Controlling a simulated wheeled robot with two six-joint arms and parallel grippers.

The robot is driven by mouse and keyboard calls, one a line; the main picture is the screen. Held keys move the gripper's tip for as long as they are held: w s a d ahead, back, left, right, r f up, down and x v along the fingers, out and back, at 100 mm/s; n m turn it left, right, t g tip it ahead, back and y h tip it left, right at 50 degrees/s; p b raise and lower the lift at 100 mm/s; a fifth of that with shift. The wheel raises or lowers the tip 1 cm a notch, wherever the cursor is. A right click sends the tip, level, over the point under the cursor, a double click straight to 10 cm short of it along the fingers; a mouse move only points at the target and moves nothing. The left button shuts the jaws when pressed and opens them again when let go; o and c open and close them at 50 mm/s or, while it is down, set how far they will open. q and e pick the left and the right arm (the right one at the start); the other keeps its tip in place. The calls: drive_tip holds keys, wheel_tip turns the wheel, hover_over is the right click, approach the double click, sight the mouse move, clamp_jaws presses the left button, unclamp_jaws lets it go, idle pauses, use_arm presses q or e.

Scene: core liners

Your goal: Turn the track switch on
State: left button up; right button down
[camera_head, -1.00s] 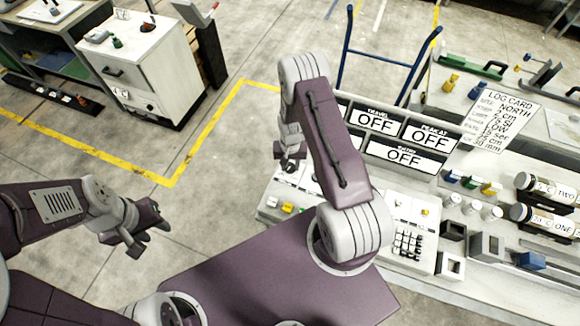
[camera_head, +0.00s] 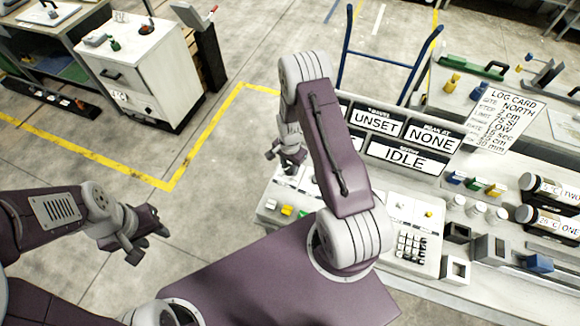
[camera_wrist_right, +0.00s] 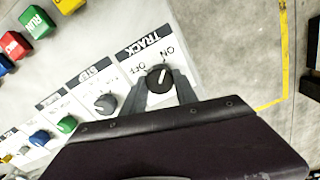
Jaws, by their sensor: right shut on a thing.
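The track switch is a dark round knob (camera_wrist_right: 158,77) on a white plate marked TRACK, with OFF and ON appearing inverted in the right wrist view. Its light pointer line slants towards the ON label. My right gripper (camera_wrist_right: 161,86) has one finger on each side of the knob and is shut on it. In the head view my right gripper (camera_head: 287,156) is at the panel's far left end, where the knob is hidden. My left gripper (camera_head: 148,245) is open and empty, over the floor at the left.
A STEP knob (camera_wrist_right: 105,104) sits beside the TRACK plate, with coloured buttons nearby. The display screens (camera_head: 402,158) read UNSET, NONE and IDLE. A keypad (camera_head: 411,246), small blocks and labelled cylinders (camera_head: 548,188) stand to the right. Open floor lies left of the console.

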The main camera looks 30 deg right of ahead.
sight(289, 168)
drive_tip(key=shift+s, duration=0.1)
idle(0.4)
drive_tip(key=c, duration=0.9)
unclamp_jaws()
drive_tip(key=shift+a, duration=0.1)
drive_tip(key=shift+c, duration=0.2)
drive_tip(key=shift+r, duration=0.1)
drive_tip(key=shift+r, duration=0.4)
wheel_tip(289, 168, up, 8)
drive_tip(key=shift+a+f+b, duration=0.1)
drive_tip(key=shift+f+b, duration=0.15)
drive_tip(key=shift+b, duration=0.7)
drive_tip(key=shift+r, duration=0.35)
